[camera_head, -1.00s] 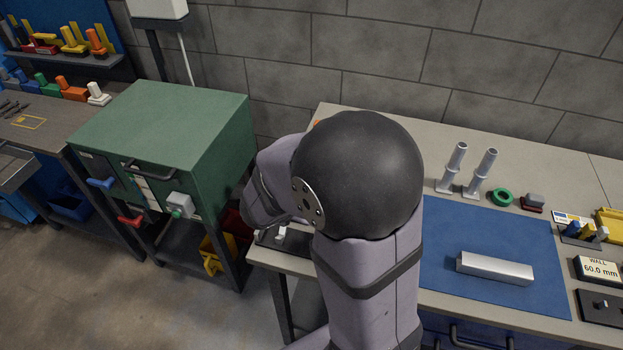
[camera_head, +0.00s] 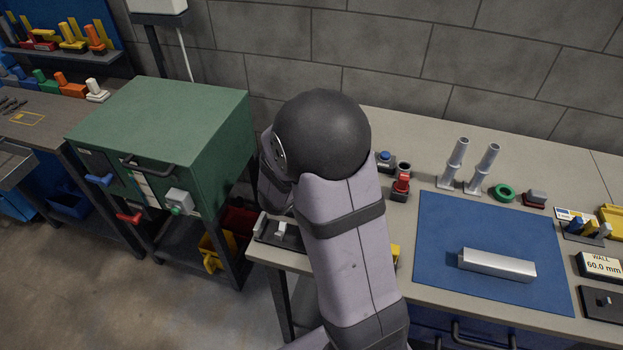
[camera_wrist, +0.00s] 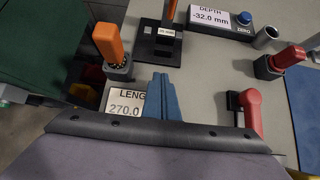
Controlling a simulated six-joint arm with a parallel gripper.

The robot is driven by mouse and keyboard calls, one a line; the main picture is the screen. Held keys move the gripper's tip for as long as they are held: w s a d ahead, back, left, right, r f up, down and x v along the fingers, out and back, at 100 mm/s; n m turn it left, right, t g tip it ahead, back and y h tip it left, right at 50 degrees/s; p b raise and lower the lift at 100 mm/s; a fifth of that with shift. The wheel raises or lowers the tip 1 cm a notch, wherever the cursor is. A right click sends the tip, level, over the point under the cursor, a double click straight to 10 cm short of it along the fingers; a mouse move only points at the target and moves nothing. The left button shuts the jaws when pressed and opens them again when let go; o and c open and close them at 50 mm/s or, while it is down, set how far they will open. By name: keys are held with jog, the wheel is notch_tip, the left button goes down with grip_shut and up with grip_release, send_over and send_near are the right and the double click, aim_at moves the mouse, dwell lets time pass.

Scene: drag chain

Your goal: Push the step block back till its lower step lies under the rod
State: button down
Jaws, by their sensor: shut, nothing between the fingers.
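My gripper (camera_wrist: 161,98) shows in the wrist view as two blue fingers, shut together with nothing between them. The fingers are beside the LENGTH display (camera_wrist: 123,105), overlapping its right side in the picture. In the head view my own arm hides the gripper. I cannot pick out the step block or its lower step with certainty.
An orange-handled tool (camera_wrist: 107,42) stands left of the fingers. A red lever piece (camera_wrist: 250,108) stands right. The DEPTH display (camera_wrist: 222,17) reads -32.0 mm. A metal bar (camera_head: 497,265) lies on the blue mat (camera_head: 450,225). Two grey posts (camera_head: 455,165) stand behind the mat.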

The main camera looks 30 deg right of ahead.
jog(key=shift+w+d+f+p, duration=0.25)
jog(key=shift+w+d+p, duration=0.25)
jog(key=shift+w+d, duration=0.4)
jog(key=shift+w+d+f+p, duration=0.2)
jog(key=shift+w+d+p, duration=0.25)
jog(key=shift+w+d, duration=0.4)
jog(key=shift+w+d+b, duration=0.35)
jog(key=shift+w+d, duration=0.5)
jog(key=shift+d, duration=0.05)
jog(key=shift+a, duration=0.1)
jog(key=s+a+b, duration=0.2)
jog(key=shift+s+a+f, duration=0.15)
jog(key=shift+s+a, duration=0.2)
jog(key=p+v, duration=0.1)
jog(key=v, duration=0.9)
jog(key=shift+s+p, duration=0.1)
jog(key=shift+p, duration=0.3)
